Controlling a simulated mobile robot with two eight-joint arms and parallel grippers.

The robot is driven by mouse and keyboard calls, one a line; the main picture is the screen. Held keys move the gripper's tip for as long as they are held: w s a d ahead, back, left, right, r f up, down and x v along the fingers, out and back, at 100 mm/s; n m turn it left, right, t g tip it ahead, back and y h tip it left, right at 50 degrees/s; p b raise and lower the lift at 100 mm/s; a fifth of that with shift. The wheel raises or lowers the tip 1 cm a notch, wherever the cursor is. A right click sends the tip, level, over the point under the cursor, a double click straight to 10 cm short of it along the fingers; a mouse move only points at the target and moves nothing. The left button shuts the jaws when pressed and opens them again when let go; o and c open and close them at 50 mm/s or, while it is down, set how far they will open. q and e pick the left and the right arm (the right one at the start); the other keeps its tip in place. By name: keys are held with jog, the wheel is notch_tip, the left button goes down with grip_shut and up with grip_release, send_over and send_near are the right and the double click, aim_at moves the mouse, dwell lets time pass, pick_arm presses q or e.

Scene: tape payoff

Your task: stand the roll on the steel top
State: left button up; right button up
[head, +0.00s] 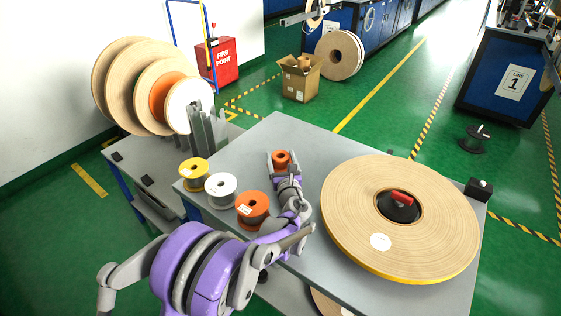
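A small orange roll (281,157) with a dark centre hole sits between the fingertips of my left gripper (281,163), which is shut on it. The roll is over the grey steel top (270,132), toward its back left. I cannot tell whether it touches the top. My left arm comes in from the lower left, across the front of the top. My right gripper is not in view.
Yellow (193,174), white (221,190) and orange (252,209) spools line the top's left edge. A large tan tape roll (350,215) with a red-handled hub (401,197) fills the right side. Steel is clear behind my gripper. More large rolls (120,80) stand at left.

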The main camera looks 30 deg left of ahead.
pick_arm(q)
jog(key=c, duration=1)
jog(key=shift+r, duration=0.1)
